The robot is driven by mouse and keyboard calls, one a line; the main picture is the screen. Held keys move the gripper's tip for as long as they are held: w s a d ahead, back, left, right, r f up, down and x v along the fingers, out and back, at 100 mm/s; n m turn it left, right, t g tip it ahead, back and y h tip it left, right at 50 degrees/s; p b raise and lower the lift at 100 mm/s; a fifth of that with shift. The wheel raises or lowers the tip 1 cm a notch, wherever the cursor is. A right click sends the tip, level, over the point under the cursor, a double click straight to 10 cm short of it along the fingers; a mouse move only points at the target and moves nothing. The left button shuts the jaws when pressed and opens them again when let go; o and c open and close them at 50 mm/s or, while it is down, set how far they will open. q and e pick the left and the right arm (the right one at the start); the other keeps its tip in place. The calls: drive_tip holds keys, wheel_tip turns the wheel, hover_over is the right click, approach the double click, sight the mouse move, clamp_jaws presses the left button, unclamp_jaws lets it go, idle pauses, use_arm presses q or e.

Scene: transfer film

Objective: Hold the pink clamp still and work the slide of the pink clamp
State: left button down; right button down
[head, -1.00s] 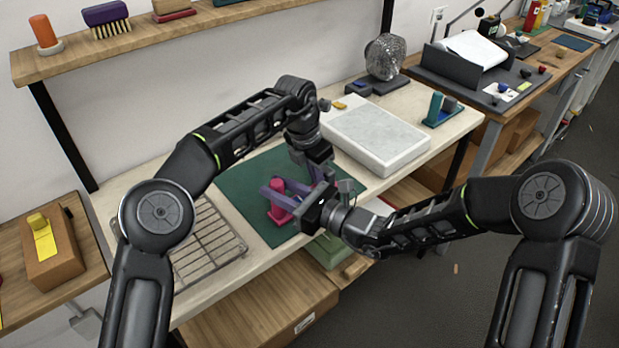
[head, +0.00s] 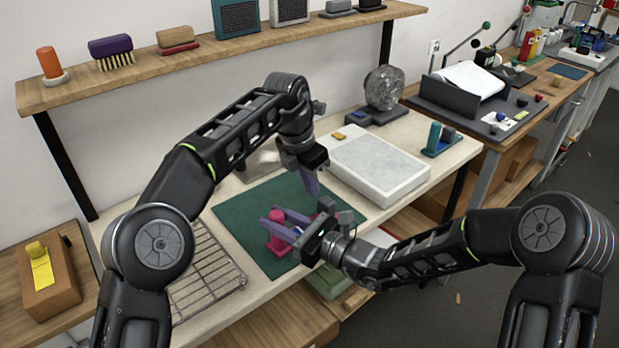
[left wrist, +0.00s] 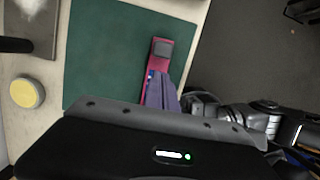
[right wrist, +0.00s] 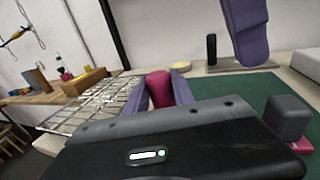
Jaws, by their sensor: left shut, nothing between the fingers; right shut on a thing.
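The pink clamp (head: 276,243) lies on the green mat, partly hidden by my right gripper in the head view. My right gripper (head: 268,218) is shut on its pink post, which shows between the purple fingers in the right wrist view (right wrist: 158,88). A grey block (right wrist: 288,117) stands on the clamp's pink base at the other end; it also shows in the left wrist view (left wrist: 160,48), with a small blue part near it. My left gripper (head: 311,186) is shut and empty, pointing down above the mat, apart from the clamp.
The green mat (head: 233,222) is mostly clear. A wire rack (head: 205,270) lies to the left and a white slab (head: 375,165) to the right. A yellow round thing (left wrist: 27,93) sits beside the mat. A wooden shelf (head: 220,54) runs above the back.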

use_arm(q)
drive_tip(key=shift+v, duration=1.1)
use_arm(e)
drive_tip(key=c, duration=1)
unclamp_jaws()
drive_tip(key=v, duration=1.2)
